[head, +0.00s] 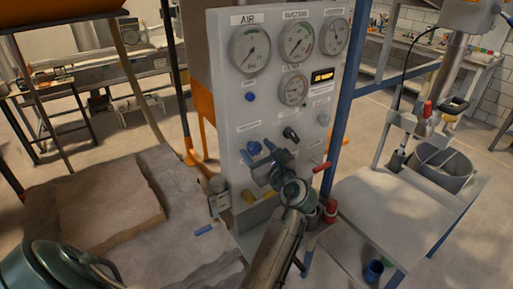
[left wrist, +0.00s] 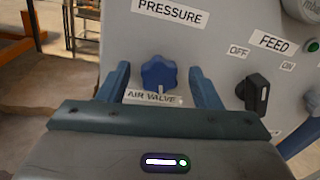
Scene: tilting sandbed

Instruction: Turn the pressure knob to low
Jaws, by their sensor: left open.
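The pressure knob (head: 254,148) is a blue lobed knob on the grey gauge panel. In the left wrist view the blue knob (left wrist: 159,72) sits below the PRESSURE label and above the AIR VALVE label. My left gripper (head: 270,163) is in front of the panel, just below and right of the knob in the head view. In the left wrist view its open fingers (left wrist: 158,80) stand left and right of the knob, with a gap on each side. I cannot tell whether the tips reach the knob's depth. My right gripper is not in view.
A black feed switch (left wrist: 254,93) sits just right of the knob, close to the right finger. Several gauges and another blue button (head: 250,97) are higher on the panel (head: 222,80). A red-handled lever (head: 321,166) sticks out at lower right. A sandbed (head: 95,205) lies left.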

